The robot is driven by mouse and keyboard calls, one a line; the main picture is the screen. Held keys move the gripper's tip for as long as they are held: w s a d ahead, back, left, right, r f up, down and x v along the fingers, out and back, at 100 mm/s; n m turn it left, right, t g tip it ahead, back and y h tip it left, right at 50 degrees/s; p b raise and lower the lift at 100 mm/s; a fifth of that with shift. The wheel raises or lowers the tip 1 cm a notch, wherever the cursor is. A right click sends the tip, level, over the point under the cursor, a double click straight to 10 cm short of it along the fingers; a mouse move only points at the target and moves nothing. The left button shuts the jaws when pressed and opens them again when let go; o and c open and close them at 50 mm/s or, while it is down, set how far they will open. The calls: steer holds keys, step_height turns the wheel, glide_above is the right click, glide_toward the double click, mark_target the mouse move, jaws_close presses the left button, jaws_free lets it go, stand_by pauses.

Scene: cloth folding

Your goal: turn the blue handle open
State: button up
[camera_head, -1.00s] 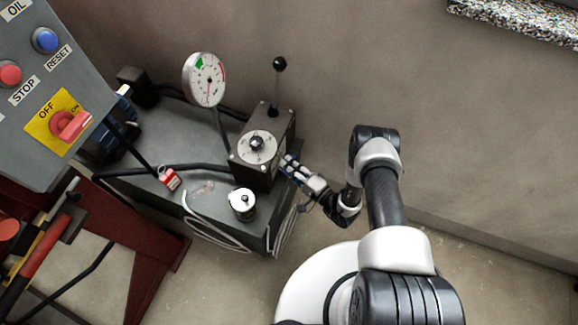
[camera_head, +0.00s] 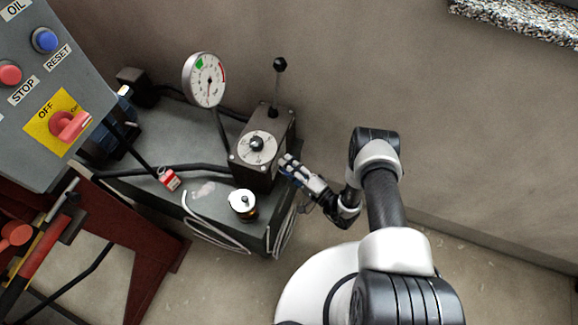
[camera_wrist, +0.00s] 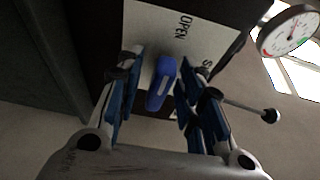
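The blue handle (camera_wrist: 160,84) shows in the wrist view on the side of a dark valve box, over a pale label plate (camera_wrist: 178,28) that reads "OPEN". My gripper (camera_wrist: 156,90) has its two blue-padded fingers on either side of the handle, with a visible gap at least on the left side. The fingers are apart. In the head view my gripper (camera_head: 287,166) is at the right side of the dark box (camera_head: 262,165); the handle is hidden there. The second word on the plate is partly covered by a finger.
A pressure gauge (camera_head: 204,80) and a black-knobbed lever (camera_head: 279,66) rise by the box. A white-topped cap (camera_head: 242,203) and a red tag (camera_head: 169,178) are on the grey tank top (camera_head: 160,130). A control panel (camera_head: 50,90) stands at left. Floor at right is clear.

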steer(key=shift+d, duration=0.1)
steer(key=v, duration=1.2)
stand_by(0.4)
steer(key=a+r+n+g, duration=0.2)
steer(key=r+n+g, duration=0.35)
steer(key=r, duration=0.85)
steer(key=a+r+n+g, duration=0.25)
steer(key=r+g, duration=0.55)
steer(key=r, duration=0.7)
steer(key=s+d+r+t+h, duration=0.3)
steer(key=s+d+r+h, duration=0.2)
steer(key=s+r, duration=0.3)
steer(key=s+d+r+t+h, duration=0.3)
steer(key=s+d+r+h, duration=0.2)
steer(key=s+r+h, duration=0.3)
steer(key=shift+d+v, duration=0.25)
steer(key=shift+v, duration=1)
